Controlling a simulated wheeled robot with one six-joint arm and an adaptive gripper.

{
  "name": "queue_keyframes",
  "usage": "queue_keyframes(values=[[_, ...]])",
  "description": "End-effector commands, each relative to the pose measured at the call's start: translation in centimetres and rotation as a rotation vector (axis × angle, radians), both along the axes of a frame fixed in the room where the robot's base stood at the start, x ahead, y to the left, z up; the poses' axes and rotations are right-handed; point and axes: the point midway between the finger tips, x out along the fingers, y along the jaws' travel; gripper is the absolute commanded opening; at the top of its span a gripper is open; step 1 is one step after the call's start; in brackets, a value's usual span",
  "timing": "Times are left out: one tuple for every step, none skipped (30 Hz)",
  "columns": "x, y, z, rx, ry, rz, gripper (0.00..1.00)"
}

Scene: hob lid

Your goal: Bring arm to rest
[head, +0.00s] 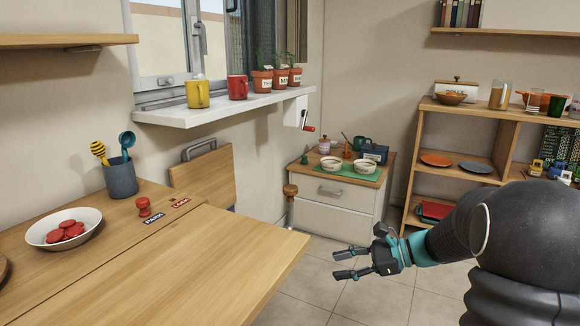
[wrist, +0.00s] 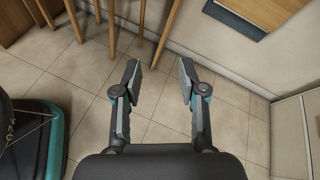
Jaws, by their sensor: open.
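My gripper (head: 350,264) is open and empty in the head view. It hangs in free air over the tiled floor, right of the wooden table's edge. My arm reaches in from the right side of the picture. In the wrist view my gripper (wrist: 160,80) shows its two fingers apart, with only floor tiles between them.
The wooden table (head: 215,262) fills the left, with a white bowl (head: 90,222) of red pieces and a red knob (head: 143,206). A white drawer cabinet (head: 330,201) stands at the back and a shelf unit (head: 450,150) at the right. Floor (head: 290,290) around my gripper is clear.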

Motion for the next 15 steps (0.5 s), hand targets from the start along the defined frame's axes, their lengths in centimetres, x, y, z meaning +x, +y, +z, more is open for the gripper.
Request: queue_keyframes(values=[[-1.6, 0.1, -0.8, -0.086, -0.031, 0.046, 0.41], [-2.5, 0.1, -1.4, -0.140, -0.052, 0.079, 0.41], [-3.9, 0.0, -2.0, -0.215, -0.082, 0.127, 0.41], [-4.9, 0.0, -2.5, -0.273, -0.107, 0.165, 0.41], [-6.0, -0.1, -2.9, -0.332, -0.133, 0.208, 0.41], [-7.4, -0.3, -3.3, -0.409, -0.170, 0.265, 0.41], [-8.4, -0.4, -3.5, -0.463, -0.199, 0.309, 0.41], [-9.4, -0.6, -3.7, -0.517, -0.227, 0.353, 0.41], [-10.7, -0.9, -3.8, -0.586, -0.265, 0.411, 0.41], [-11.6, -1.1, -3.9, -0.637, -0.294, 0.452, 0.41], [-12.4, -1.3, -3.9, -0.685, -0.323, 0.496, 0.41], [-13.5, -1.6, -3.8, -0.745, -0.360, 0.550, 0.41], [-14.2, -1.9, -3.8, -0.791, -0.388, 0.590, 0.41], [-14.9, -2.1, -3.7, -0.833, -0.414, 0.629, 0.41], [-15.8, -2.4, -3.5, -0.889, -0.451, 0.680, 0.41]])
